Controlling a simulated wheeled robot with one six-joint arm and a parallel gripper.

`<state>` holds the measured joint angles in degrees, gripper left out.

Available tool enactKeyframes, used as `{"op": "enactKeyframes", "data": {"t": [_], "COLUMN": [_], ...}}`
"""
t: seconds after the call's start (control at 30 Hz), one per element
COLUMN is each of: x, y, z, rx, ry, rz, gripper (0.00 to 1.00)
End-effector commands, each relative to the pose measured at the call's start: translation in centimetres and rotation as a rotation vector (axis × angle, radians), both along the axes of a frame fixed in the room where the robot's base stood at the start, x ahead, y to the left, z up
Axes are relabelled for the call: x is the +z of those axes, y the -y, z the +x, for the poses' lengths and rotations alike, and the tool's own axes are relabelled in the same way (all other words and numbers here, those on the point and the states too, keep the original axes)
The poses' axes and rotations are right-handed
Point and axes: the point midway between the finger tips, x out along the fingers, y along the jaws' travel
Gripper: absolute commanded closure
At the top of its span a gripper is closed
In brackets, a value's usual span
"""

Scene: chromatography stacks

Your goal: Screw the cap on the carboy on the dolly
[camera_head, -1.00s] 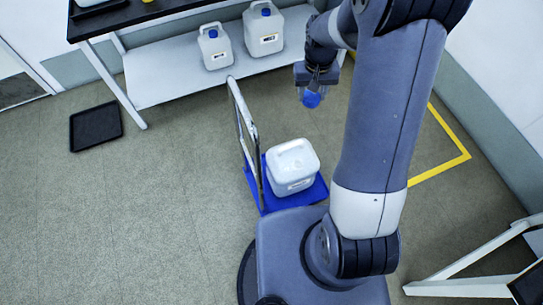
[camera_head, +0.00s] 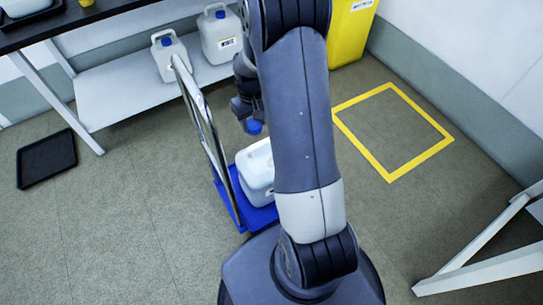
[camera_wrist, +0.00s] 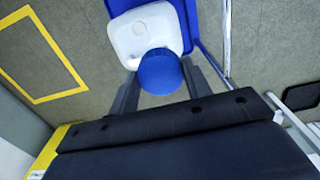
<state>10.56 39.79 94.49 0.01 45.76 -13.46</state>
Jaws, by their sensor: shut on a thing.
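A white carboy (camera_head: 255,172) stands upright on the blue dolly (camera_head: 226,194), partly hidden behind my arm in the head view. The wrist view shows the carboy (camera_wrist: 128,33) from above, with a round opening on its top, and the blue dolly deck (camera_wrist: 190,8) around it. My gripper (camera_head: 252,122) is shut on a blue cap (camera_head: 254,128). The cap (camera_wrist: 160,72) sits between the fingers in the wrist view and covers part of the carboy. It is held above the carboy, apart from it in the head view.
The dolly's metal handle (camera_head: 203,130) rises left of the carboy. Two capped carboys (camera_head: 171,58) (camera_head: 221,36) stand on the bench's low shelf (camera_head: 115,95). A yellow bin (camera_head: 350,30), an empty yellow floor square (camera_head: 392,85) and a black tray (camera_head: 46,158) also show.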

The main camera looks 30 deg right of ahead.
Motion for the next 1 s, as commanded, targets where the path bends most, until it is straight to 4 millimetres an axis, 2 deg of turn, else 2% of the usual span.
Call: {"op": "enactKeyframes", "data": {"t": [0.03,0.3,0.43,0.6,1.0], "x": [-2.8,-10.4,-13.3,-15.5,-17.1], "y": [0.6,3.4,4.5,5.4,5.7], "z": [-0.1,-0.4,-0.6,-0.7,-0.8], "rx": [-0.002,0.017,0.025,0.032,0.035], "ry": [0.000,0.000,0.001,0.001,0.001], "rz": [0.000,0.000,0.000,0.000,0.000], "gripper": [0.75,0.75,0.75,0.75,0.75]}}
